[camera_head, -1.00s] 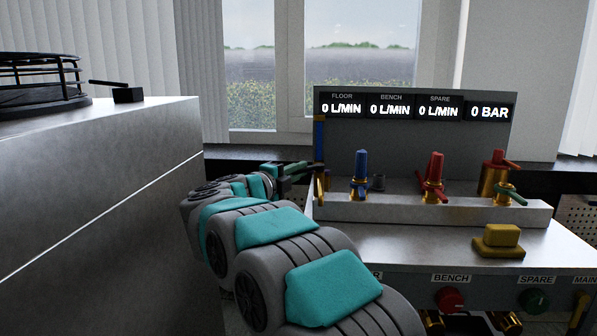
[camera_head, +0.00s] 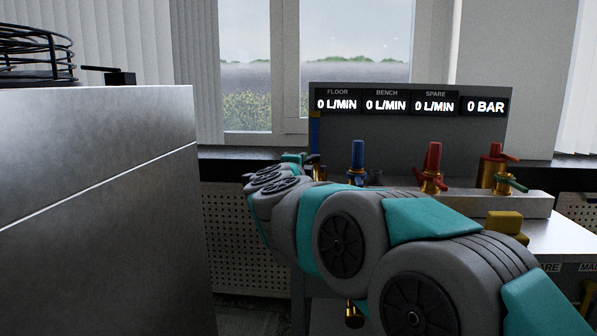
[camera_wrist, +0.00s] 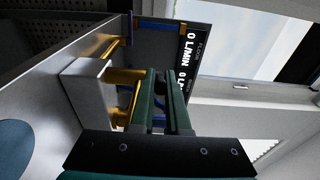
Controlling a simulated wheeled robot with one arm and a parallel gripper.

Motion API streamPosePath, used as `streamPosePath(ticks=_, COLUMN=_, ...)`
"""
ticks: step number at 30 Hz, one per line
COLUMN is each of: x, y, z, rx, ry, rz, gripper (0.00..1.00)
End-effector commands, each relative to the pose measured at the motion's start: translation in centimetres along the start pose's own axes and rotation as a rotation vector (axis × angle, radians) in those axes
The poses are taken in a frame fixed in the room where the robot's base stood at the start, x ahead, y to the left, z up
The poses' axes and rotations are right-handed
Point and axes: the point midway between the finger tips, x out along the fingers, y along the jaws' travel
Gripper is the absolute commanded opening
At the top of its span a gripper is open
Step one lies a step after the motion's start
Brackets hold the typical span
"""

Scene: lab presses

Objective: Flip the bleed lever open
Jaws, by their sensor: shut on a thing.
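In the wrist view, the two dark green fingers of my gripper (camera_wrist: 163,85) are close together at a yellow-brass bar, which looks like the bleed lever (camera_wrist: 122,76). The bar comes out of a pale metal block (camera_wrist: 86,80) and meets the fingers. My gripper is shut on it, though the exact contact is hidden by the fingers. In the head view, my gripper (camera_head: 306,162) is at the left end of the valve manifold (camera_head: 515,203). The lever cannot be made out there, behind my arm.
A blue valve (camera_head: 358,158), a red valve (camera_head: 433,168) and a red-and-brass fitting with a green handle (camera_head: 497,170) stand along the manifold. The display panel (camera_head: 408,130) reads zeros. A large metal cabinet (camera_head: 100,190) stands at left. My arm covers much of the bench front.

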Motion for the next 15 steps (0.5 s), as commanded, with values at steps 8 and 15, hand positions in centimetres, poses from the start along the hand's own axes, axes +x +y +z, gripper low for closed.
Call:
streamPosePath(ticks=8, x=-0.17, y=0.33, z=-0.60, rx=0.002, ry=-0.092, rz=0.004, gripper=0.00)
streamPosePath(ticks=15, x=-0.20, y=0.22, z=-0.64, rx=0.001, ry=-0.113, rz=0.004, gripper=0.00)
